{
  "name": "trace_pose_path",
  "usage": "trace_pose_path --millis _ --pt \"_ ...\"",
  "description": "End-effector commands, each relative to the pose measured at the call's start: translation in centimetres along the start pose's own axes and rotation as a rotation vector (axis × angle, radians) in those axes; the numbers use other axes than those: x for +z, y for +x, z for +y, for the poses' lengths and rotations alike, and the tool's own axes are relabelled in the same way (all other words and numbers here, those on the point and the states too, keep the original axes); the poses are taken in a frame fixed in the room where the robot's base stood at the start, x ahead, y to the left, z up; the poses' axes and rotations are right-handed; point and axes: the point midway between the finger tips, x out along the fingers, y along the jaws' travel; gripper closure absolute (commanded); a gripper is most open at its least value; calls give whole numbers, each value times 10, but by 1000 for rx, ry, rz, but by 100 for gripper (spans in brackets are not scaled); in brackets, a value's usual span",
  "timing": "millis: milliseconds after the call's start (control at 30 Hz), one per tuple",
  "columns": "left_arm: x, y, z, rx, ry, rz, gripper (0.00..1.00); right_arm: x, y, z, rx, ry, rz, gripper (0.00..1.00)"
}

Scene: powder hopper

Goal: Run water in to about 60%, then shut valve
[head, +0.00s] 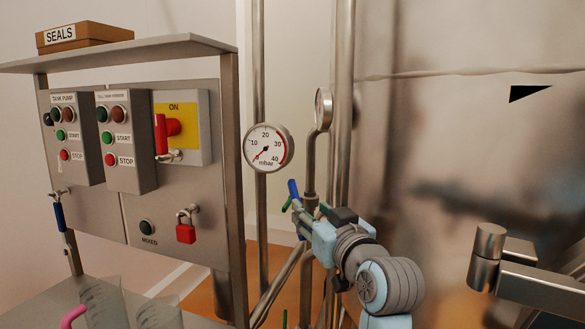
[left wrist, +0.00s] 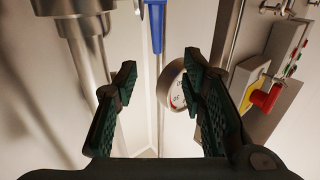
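A blue valve handle (head: 293,188) stands beside the vertical pipes, just beyond my left gripper (head: 304,207) in the head view. In the left wrist view the blue handle (left wrist: 157,25) hangs at the top, above the gap between the fingers. The left gripper (left wrist: 158,72) is open, its two dark green fingers apart with nothing between them. I cannot tell whether a finger touches the handle. The valve body is hidden. A large steel wall (head: 455,150), perhaps the tank, fills the right. No water or level shows. My right gripper is not in view.
A control panel (head: 185,225) with buttons and a red switch handle (head: 161,134) stands left. Clear jugs (head: 103,303) stand below it. A metal bar (head: 540,286) juts in right.

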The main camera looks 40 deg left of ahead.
Motion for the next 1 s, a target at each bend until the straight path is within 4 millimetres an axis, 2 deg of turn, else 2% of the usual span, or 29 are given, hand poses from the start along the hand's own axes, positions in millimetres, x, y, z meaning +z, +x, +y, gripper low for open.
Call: trace_pose_path --millis 33,300,500,633,833,867,1000 --pt "-15 3 -2 0 6 -1 62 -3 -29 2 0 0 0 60" --pt "-4 80 -4 -6 5 4 62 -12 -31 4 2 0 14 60" --pt "-3 112 -4 -4 2 2 62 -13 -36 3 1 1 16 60" --pt "-2 119 -3 -2 0 1 62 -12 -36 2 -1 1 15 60" --pt "-1 120 -3 -1 0 1 62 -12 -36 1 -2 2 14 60" --pt "-1 120 -3 -2 0 1 64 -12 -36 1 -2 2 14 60" --pt "-1 120 -3 -2 0 1 86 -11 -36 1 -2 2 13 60"
